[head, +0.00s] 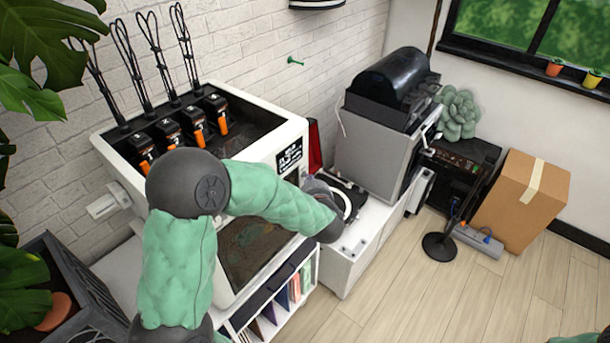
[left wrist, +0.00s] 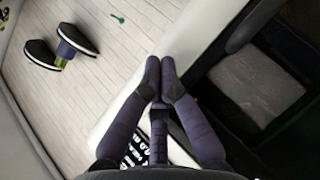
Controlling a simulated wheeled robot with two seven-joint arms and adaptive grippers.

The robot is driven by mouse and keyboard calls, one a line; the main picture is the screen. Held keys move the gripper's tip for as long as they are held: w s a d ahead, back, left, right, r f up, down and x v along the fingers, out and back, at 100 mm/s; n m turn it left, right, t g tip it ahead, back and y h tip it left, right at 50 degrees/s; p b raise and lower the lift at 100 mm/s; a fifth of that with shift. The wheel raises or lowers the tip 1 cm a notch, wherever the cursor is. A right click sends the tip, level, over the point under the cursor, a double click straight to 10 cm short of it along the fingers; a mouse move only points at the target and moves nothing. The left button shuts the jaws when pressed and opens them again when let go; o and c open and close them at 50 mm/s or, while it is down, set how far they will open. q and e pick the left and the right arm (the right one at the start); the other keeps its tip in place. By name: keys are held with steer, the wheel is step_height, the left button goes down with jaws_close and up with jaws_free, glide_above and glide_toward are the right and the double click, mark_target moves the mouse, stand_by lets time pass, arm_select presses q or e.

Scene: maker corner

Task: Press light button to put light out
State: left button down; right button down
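I cannot pick out a light button for certain. A small green peg-like fitting (head: 295,62) sticks out of the white brick wall in the head view, and it also shows in the left wrist view (left wrist: 118,19). My left gripper (left wrist: 160,72) has its fingertips drawn together with nothing between them. It is in front of the white machine (head: 272,128), close to its pale edge, apart from the green fitting. In the head view my left arm hides most of this gripper. My right gripper is out of view.
The white machine has a black label (head: 290,157) and orange-handled parts on top. A turntable (head: 347,203) and a grey cabinet (head: 370,150) with a black domed machine (head: 390,75) stand right of it. A cardboard box (head: 520,200) stands on the floor. Open floor lies front right.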

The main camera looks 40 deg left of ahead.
arm_select(q)
steer(key=shift+d, duration=0.5)
steer(key=d, duration=0.6)
steer(key=shift+s+p, duration=0.3)
steer(key=shift+p, duration=0.15)
steer(key=s+d+f+m+g+h+b, duration=0.1)
steer(key=d+f+m+h, duration=0.35)
steer(key=f, duration=0.65)
steer(key=s+d+f+m+g+h+b, duration=0.1)
steer(key=d+f+m+h, duration=0.2)
steer(key=d+f+m, duration=0.5)
steer(key=s+d+f+m+g+h, duration=0.3)
steer(key=s+f, duration=0.6)
steer(key=s, duration=0.1)
steer(key=s+d+f+m+g+h, duration=0.3)
steer(key=s+d+f+m+g, duration=0.1)
steer(key=s+f, duration=0.5)
steer(key=shift+s+g+b, duration=0.3)
steer(key=shift+s+b, duration=0.15)
steer(key=shift+s, duration=0.15)
